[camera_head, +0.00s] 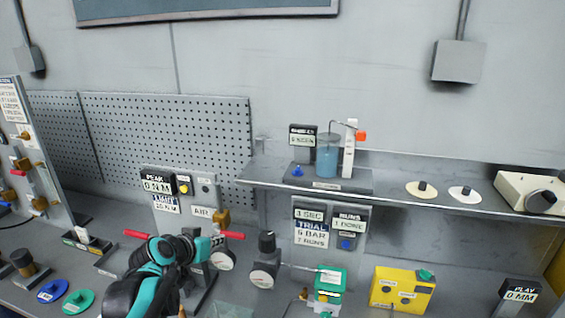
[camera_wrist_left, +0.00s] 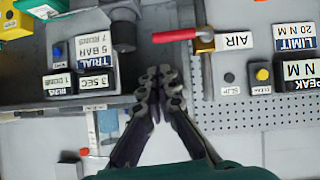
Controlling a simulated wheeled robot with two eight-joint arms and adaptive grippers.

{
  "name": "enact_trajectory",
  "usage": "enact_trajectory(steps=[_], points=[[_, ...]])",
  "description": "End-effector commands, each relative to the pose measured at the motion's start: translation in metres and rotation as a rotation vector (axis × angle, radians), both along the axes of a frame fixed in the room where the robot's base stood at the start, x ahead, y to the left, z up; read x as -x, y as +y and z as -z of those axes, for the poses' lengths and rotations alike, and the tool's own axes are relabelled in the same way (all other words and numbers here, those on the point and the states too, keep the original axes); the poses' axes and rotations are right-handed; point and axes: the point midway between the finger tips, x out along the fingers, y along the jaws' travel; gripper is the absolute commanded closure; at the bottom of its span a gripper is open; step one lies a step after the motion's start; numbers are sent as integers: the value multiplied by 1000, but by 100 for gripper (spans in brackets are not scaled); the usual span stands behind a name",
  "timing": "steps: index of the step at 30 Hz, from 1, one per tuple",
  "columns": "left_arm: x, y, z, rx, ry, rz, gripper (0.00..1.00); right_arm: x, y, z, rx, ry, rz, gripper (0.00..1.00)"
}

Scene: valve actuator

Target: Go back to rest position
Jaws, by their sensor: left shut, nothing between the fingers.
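My left gripper (camera_head: 203,247) is in front of the AIR panel in the head view, dark with teal parts on its arm. In the left wrist view its two dark fingers (camera_wrist_left: 158,80) are shut together with nothing between them. They appear between the AIR panel (camera_wrist_left: 238,60) and the TRIAL panel (camera_wrist_left: 88,65). A red handle (camera_wrist_left: 187,35) and brass valve (camera_wrist_left: 205,42) show close to the fingertips; I cannot tell the exact gap. The head view also shows the red handle (camera_head: 231,235). My arm hides part of the bench. My right gripper is not in view.
A black-topped knob (camera_head: 266,242) stands right of my gripper. Further right are a green block (camera_head: 329,285) and a yellow box (camera_head: 402,290). A grey shelf (camera_head: 400,188) holds a blue-liquid beaker (camera_head: 327,160). Blue (camera_head: 52,291) and green (camera_head: 78,301) discs lie left.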

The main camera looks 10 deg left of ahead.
Motion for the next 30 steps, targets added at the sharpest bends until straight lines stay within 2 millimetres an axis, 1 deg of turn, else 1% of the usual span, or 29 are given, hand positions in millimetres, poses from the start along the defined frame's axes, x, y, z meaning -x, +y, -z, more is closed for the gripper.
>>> enact_trajectory(steps=[1, 2, 3, 5, 6, 7, 8, 9, 12, 15, 18, 20, 30], points=[[16, -13, 20, -1, 26, 9, 100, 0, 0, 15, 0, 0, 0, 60], [27, -21, 31, -2, 48, 12, 100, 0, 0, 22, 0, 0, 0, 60], [44, -32, 48, -6, 81, 14, 100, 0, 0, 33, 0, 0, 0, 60], [75, -48, 78, -13, 137, 13, 100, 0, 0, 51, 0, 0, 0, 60], [96, -58, 99, -21, 176, 8, 100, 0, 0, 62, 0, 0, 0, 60], [112, -63, 114, -26, 203, 2, 100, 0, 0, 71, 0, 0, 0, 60], [128, -67, 130, -35, 230, -5, 100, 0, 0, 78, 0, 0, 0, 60], [147, -72, 149, -45, 261, -16, 100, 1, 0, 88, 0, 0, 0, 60], [189, -76, 192, -73, 324, -52, 100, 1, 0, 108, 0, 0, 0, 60], [217, -74, 222, -97, 363, -87, 100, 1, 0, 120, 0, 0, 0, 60], [232, -72, 238, -112, 382, -112, 100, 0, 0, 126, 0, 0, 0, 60], [236, -71, 241, -118, 388, -120, 100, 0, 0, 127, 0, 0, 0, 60], [237, -70, 240, -118, 390, -124, 100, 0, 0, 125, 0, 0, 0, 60]])
